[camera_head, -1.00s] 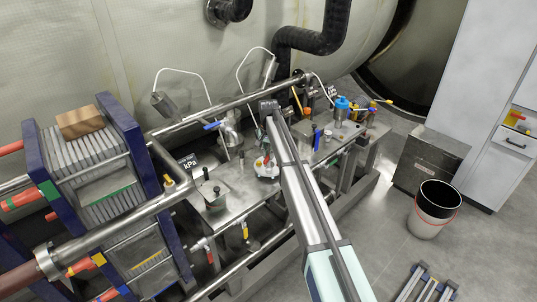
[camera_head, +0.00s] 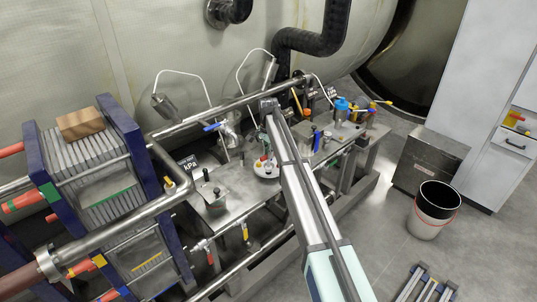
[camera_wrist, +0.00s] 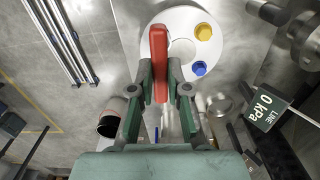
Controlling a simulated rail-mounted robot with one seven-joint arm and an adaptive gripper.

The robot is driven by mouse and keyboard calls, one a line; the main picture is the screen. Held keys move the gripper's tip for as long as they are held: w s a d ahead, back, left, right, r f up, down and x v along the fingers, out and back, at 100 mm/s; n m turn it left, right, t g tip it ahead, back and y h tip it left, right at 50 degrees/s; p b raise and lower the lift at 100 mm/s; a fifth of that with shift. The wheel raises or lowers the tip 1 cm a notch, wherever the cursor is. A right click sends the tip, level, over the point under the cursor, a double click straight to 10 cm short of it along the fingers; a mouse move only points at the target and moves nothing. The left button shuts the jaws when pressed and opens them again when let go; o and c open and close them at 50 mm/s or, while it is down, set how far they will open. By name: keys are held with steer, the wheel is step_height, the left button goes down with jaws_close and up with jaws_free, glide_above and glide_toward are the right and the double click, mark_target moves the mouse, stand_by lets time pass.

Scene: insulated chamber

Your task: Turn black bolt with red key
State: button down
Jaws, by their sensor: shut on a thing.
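The red key (camera_wrist: 160,62) is a long, narrow bar held between the two fingers of my gripper (camera_wrist: 161,88), which is shut on it in the wrist view. The key reaches over the left part of a round white plate (camera_wrist: 180,14). A yellow bolt (camera_wrist: 203,32) and a blue bolt (camera_wrist: 198,68) stand on the plate, right of the key. I cannot see the black bolt; the key and fingers cover that side of the plate. In the head view the white plate (camera_head: 266,175) sits on the metal bench, left of my arm.
A plate stack with blue ends (camera_head: 130,170) stands at the left. Pipes and valves with a blue handle (camera_head: 212,126) line the bench's back. A kPa display (camera_wrist: 263,104) is right of the plate in the wrist view. A bucket (camera_head: 433,210) stands on the floor at right.

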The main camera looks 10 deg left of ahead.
steer(key=shift+r+p, duration=0.6)
steer(key=shift+r, duration=1.2)
